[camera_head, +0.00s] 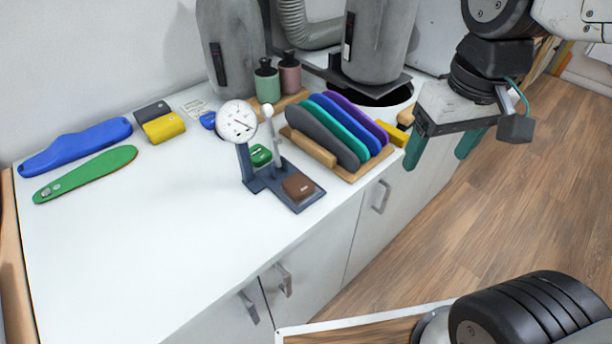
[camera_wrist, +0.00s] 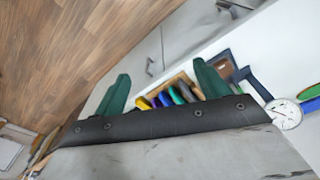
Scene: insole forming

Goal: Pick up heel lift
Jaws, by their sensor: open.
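A small brown block (camera_head: 298,186), which looks like the heel lift, lies on the base of the dial gauge (camera_head: 237,122) near the front edge of the white counter. It also shows in the wrist view (camera_wrist: 223,66), beyond the right-hand finger. My gripper (camera_head: 441,153) is open and empty. It hangs to the right of the counter, beyond the front edge, well apart from the brown block. Its two green fingers also show in the wrist view (camera_wrist: 161,76), with no object between them.
A wooden rack (camera_head: 310,148) with several coloured insoles stands between the gauge and my gripper. Two grey cylinders (camera_head: 377,40) and small bottles (camera_head: 267,82) stand behind. Blue (camera_head: 78,146) and green (camera_head: 86,174) insoles lie left. The counter's left front is clear.

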